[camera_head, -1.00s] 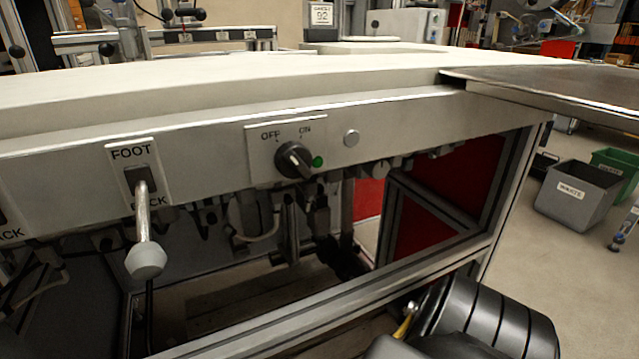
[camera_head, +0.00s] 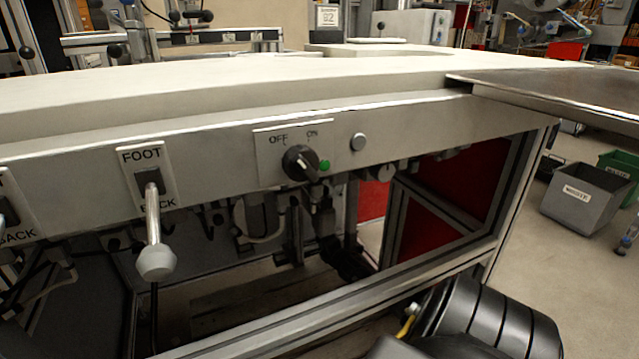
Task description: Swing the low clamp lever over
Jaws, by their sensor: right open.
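A metal lever (camera_head: 153,215) with a grey knob (camera_head: 156,262) sticks out of a slot in a plate (camera_head: 142,156) marked FOOT above and BACK below. It hangs downward, across the word BACK. Part of a second lever (camera_head: 8,220) and its plate show at the left edge. No label in view names a clamp. My right gripper (camera_head: 408,322) is at the bottom right, low and well to the right of the FOOT lever, apart from it. It is open, though its fingers are mostly hidden by my dark arm. My left gripper is out of view.
A rotary switch (camera_head: 300,163) marked OFF and ON, with a green lamp (camera_head: 325,165), sits right of the lever on the bench front (camera_head: 420,125). A frame rail (camera_head: 330,300) crosses below. A grey waste bin (camera_head: 583,196) stands on the floor at right.

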